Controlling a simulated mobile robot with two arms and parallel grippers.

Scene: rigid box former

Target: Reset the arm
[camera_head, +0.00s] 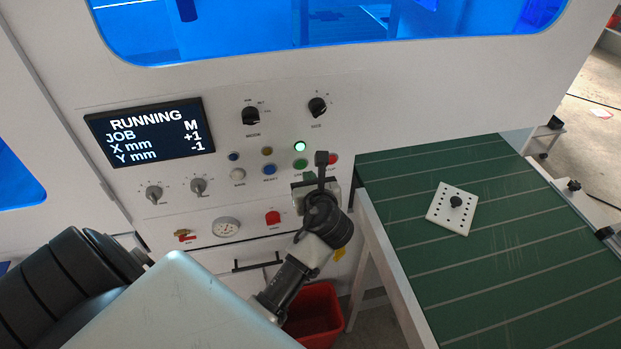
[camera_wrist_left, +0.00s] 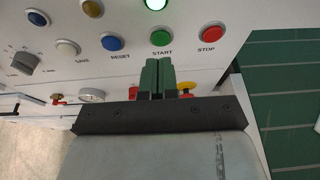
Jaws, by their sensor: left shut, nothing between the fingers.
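My left arm comes in from the lower left in the head view. My left gripper (camera_head: 322,158) is shut and empty in front of the machine's control panel (camera_head: 120,210), by the green and red buttons. In the left wrist view its two closed fingers (camera_wrist_left: 157,66) point at the panel just below the green START button (camera_wrist_left: 161,37). I cannot tell whether the fingertips touch the panel. The red STOP button (camera_wrist_left: 211,34) is to their right and the blue RESET button (camera_wrist_left: 112,42) to their left. My right gripper is not in view.
The screen (camera_head: 150,132) reads RUNNING, and a green lamp (camera_head: 300,146) is lit. A green striped table (camera_head: 520,270) at the right holds a white perforated plate (camera_head: 440,212) with a black knob. A red bin (camera_head: 312,312) stands below the panel.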

